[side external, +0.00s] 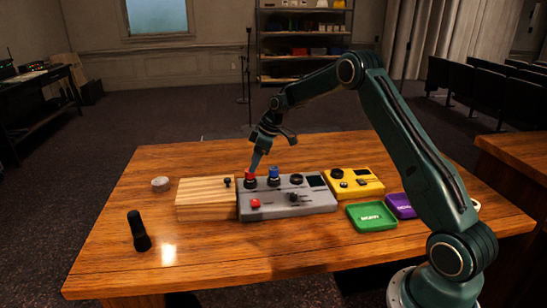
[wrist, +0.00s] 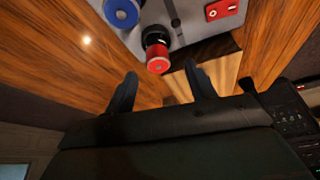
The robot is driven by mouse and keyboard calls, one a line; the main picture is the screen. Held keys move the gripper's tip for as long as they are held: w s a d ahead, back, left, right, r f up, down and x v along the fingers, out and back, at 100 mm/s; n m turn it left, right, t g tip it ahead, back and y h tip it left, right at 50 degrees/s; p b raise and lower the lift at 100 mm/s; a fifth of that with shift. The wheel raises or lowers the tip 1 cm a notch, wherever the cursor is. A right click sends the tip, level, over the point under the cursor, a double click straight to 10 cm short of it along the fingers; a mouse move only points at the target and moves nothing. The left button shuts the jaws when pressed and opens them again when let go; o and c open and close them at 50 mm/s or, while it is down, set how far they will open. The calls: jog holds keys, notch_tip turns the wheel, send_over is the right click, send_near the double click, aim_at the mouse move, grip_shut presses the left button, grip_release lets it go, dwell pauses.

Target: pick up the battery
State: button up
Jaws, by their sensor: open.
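No object is clearly recognisable as a battery. My gripper (side external: 273,151) is open, above the grey control box (side external: 300,203). A red-topped black cylinder (side external: 250,175) on that box is just below one finger. In the wrist view, this red-topped cylinder (wrist: 158,58) lies just beyond the gap between my open fingertips (wrist: 163,78), which hold nothing. A blue-topped cylinder (side external: 273,173) stands beside it, and also shows in the wrist view (wrist: 122,12).
A striped wooden block (side external: 205,191) adjoins the grey box on the left. A yellow box (side external: 353,182), a green tray (side external: 371,216) and a purple tray (side external: 400,205) are on the right. A small pale disc (side external: 160,184) lies at the left. The table's front left is mostly clear.

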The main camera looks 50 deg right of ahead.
jog(key=shift+x, duration=2.6)
jog(key=shift+d, duration=0.1)
jog(key=shift+w, duration=0.1)
jog(key=c, duration=1.1)
jog(key=shift+c, duration=0.2)
jog(key=shift+r, duration=0.2)
notch_tip(320, 180, up, 20)
jog(key=shift+f, duration=0.2)
